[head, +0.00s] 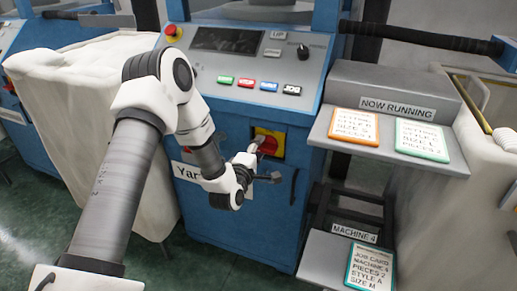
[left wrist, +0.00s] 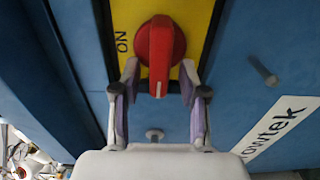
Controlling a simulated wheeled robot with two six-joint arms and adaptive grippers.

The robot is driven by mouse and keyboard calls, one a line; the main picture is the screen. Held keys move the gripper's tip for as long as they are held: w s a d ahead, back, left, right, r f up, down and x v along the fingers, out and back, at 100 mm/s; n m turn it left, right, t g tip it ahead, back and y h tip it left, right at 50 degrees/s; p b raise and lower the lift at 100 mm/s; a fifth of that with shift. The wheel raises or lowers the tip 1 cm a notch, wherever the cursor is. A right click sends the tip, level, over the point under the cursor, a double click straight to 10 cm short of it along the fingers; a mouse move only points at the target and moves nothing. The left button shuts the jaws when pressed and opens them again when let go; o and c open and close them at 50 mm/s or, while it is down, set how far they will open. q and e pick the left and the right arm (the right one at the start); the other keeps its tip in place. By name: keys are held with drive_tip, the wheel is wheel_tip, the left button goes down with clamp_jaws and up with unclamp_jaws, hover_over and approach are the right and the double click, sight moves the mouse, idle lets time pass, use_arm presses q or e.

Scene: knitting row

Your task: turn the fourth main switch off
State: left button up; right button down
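The main switch (head: 268,145) is a red rotary knob on a yellow plate, on the front of the blue machine in the head view, partly hidden by my left gripper. In the left wrist view the red knob (left wrist: 160,45) has its handle pointing down in the picture, and the word ON is on the plate to its left. My left gripper (head: 264,163) is at the switch. In the left wrist view its fingers (left wrist: 160,80) are open, one on each side of the handle's end, with gaps visible. My right gripper is not in view.
Above the switch is a control panel (head: 310,73) with coloured buttons, a dark screen and a red stop button (head: 173,33). To the right stand a shelf (head: 445,158) with two cards and a lower MACHINE 4 shelf (head: 320,255). A pale fabric bin (head: 90,130) stands left.

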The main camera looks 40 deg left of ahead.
use_arm(q)
drive_tip(key=v, duration=1.2)
